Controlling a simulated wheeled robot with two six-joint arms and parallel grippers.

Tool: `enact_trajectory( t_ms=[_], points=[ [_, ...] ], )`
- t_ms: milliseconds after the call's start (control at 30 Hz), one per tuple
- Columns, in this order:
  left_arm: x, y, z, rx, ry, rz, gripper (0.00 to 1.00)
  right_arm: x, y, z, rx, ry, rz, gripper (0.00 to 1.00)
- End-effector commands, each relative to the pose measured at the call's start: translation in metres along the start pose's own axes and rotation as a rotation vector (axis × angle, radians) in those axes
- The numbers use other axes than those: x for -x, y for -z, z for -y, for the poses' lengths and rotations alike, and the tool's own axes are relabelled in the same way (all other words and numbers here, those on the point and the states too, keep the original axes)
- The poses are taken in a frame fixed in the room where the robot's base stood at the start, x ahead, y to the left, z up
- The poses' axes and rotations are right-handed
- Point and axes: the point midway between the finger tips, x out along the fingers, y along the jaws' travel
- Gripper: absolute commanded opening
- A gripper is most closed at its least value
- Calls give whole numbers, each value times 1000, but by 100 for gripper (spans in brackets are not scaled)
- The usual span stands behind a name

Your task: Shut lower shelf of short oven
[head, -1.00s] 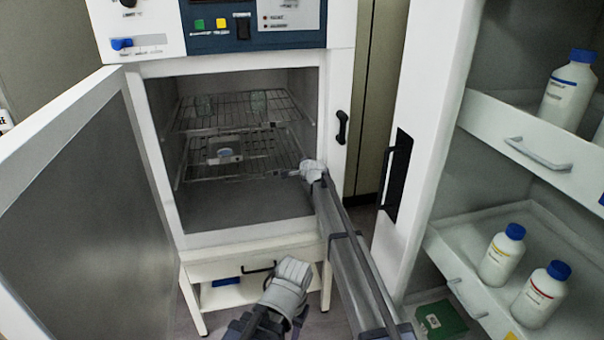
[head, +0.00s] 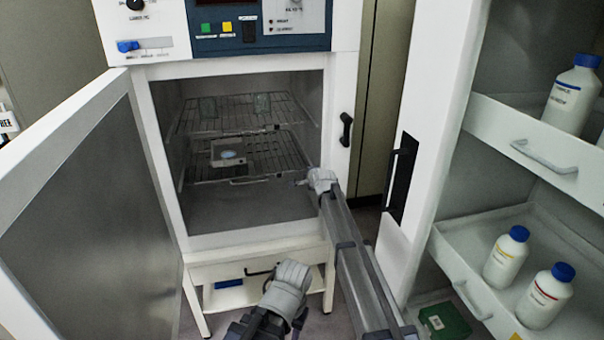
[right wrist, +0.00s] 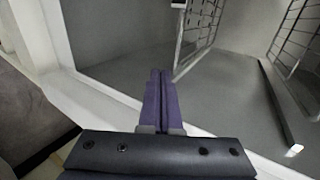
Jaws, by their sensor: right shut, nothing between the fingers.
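The short oven (head: 337,215) stands open, with its door (head: 90,225) swung out to the left. Its lower shelf (head: 275,160) is a wire rack inside the chamber, its front edge set back behind the opening. A small box with a pale blue round patch (head: 228,155) rests on it. An upper wire shelf (head: 232,115) sits above. My right gripper (head: 301,183) is shut and empty at the opening's right side, just in front of the lower shelf's right end. Its dark fingers (right wrist: 158,88) show together in the right wrist view. My left gripper's fingers do not show.
A tall white cabinet (head: 425,150) stands close to the right of my right arm, with drawers (head: 490,240) holding bottles. A green box (head: 442,322) lies low beside it. Below the oven is a white stand (head: 200,275).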

Motion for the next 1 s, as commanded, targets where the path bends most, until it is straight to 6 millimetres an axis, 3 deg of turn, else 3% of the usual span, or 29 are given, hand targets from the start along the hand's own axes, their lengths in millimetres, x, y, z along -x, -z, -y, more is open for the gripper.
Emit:
enact_trajectory(
  t_ms=[33,300,667,767,867,1000],
  points=[
    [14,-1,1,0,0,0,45,21,-1,4,0,0,1,0],
    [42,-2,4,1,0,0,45,79,-2,3,1,-1,1,0],
    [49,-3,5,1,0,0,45,101,-6,-7,37,-25,7,0],
    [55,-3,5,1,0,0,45,128,-21,-34,170,-112,31,0],
    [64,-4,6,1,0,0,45,174,-41,-80,395,-255,89,0],
    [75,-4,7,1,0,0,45,250,-61,-148,743,-469,222,0]
  ],
)
